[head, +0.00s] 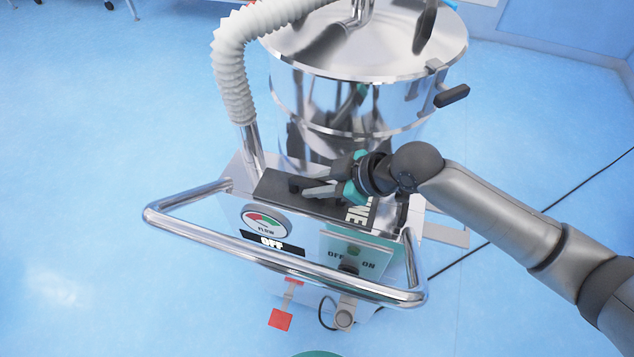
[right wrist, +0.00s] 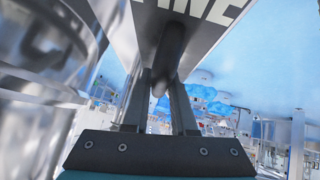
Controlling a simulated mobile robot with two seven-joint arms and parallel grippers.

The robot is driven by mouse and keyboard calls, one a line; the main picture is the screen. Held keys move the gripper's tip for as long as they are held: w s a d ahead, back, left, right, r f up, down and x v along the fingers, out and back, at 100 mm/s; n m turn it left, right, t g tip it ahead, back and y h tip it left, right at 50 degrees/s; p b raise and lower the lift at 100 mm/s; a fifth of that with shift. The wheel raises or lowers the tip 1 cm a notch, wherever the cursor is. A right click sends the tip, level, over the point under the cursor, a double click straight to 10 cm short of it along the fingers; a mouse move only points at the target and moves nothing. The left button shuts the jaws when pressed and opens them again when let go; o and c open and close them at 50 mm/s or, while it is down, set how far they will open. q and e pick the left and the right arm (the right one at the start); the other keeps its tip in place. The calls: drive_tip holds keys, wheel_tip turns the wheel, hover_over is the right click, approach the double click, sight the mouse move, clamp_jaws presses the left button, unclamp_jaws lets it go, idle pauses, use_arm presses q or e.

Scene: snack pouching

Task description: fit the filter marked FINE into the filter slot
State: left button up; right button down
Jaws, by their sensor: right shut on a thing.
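The filter marked FINE (head: 357,212) is a dark panel with white letters, of which only the last ones show. It lies at the top of the machine's front box, behind the flow gauge; I cannot tell whether it is seated or just above. My right gripper (head: 307,188) is over it, shut on its dark bar handle. The right wrist view shows the handle (right wrist: 170,52) between both fingers (right wrist: 163,95), with the lettered filter face (right wrist: 207,12) beyond. The filter slot is hidden by the filter and gripper. My left gripper is not in view.
The shiny steel drum (head: 350,95) stands right behind the box. A chrome push bar (head: 285,262) loops around the front. A ribbed white hose (head: 230,75) rises at the left. The flow gauge (head: 265,222) and OFF/ON switch panel (head: 352,255) face forward. The floor at left is clear.

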drive_tip(key=c, duration=0.7)
unclamp_jaws()
drive_tip(key=shift+f, duration=0.1)
drive_tip(key=shift+r, duration=0.2)
drive_tip(key=p+v, duration=0.2)
drive_tip(key=v, duration=1)
drive_tip(key=shift+f, duration=0.1)
